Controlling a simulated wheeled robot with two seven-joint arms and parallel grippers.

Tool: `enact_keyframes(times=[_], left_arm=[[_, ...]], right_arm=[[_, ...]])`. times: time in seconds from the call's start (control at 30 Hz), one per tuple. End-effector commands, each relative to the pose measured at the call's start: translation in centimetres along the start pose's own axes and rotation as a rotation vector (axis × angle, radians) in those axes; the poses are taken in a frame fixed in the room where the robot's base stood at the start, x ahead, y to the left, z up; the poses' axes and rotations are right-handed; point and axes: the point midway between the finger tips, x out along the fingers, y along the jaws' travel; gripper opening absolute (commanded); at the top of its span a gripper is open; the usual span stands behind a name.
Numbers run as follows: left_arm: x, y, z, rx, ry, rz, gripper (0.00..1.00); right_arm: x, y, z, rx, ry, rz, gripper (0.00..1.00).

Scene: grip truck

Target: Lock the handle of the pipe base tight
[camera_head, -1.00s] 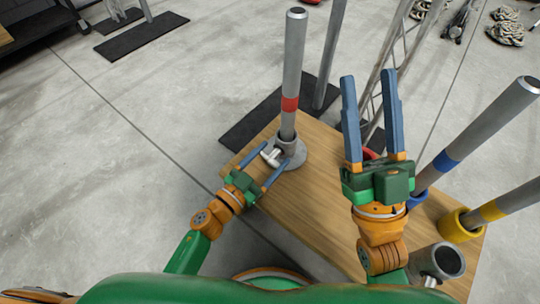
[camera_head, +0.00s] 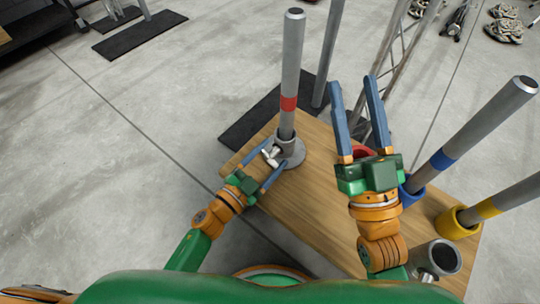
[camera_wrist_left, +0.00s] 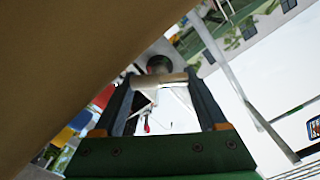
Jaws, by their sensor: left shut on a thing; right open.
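A grey metal pipe (camera_head: 291,70) with a red band stands upright in a round flanged pipe base (camera_head: 293,152) at the table's far left corner. The base's small silver handle (camera_head: 271,154) sticks out toward my left gripper (camera_head: 275,156). My left gripper is shut on the handle, with a blue finger on each side of it. In the left wrist view the handle (camera_wrist_left: 160,79) lies as a pale bar across the fingertips. My right gripper (camera_head: 353,83) is open and empty, raised above the right part of the table, with its fingers pointing away from me.
The wooden table (camera_head: 300,205) has bare room in its middle. At its right stand a blue-banded pipe (camera_head: 470,135), a yellow-banded pipe (camera_head: 495,205) and an empty grey base (camera_head: 438,258). Behind the table are a dark mat (camera_head: 255,125) and a metal truss (camera_head: 395,65).

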Motion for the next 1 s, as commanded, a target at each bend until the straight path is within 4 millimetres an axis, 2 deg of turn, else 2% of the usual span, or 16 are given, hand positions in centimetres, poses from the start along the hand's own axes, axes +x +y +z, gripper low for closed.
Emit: enact_keyframes(times=[0.3,0.33,0.4,0.43,0.7,0.87,1.0], left_arm=[[0.0,0.0,0.1,0.001,-0.001,0.0,0.19],[0.0,0.0,0.1,0.001,-0.001,0.0,0.78],[0.0,0.0,0.1,0.001,-0.001,0.0,0.97],[0.0,0.0,0.1,0.001,-0.001,0.0,1.0],[-0.4,0.0,0.0,0.0,-0.002,0.001,1.0],[-2.6,-0.1,-0.1,0.0,-0.004,0.002,1.0],[-5.0,-0.1,-0.1,0.0,-0.004,0.002,1.0]], right_arm=[[0.0,0.0,0.1,-0.001,-0.002,0.0,0.5],[0.0,0.0,0.1,-0.001,-0.002,0.0,0.5],[0.0,0.0,0.1,-0.001,-0.002,0.0,0.5],[0.0,0.0,0.1,-0.001,-0.002,0.0,0.5],[0.1,0.0,0.3,0.0,-0.02,0.0,0.5],[-0.4,0.4,4.1,0.0,-0.231,0.012,0.5],[-1.7,0.9,7.6,0.0,-0.429,0.023,0.5]])
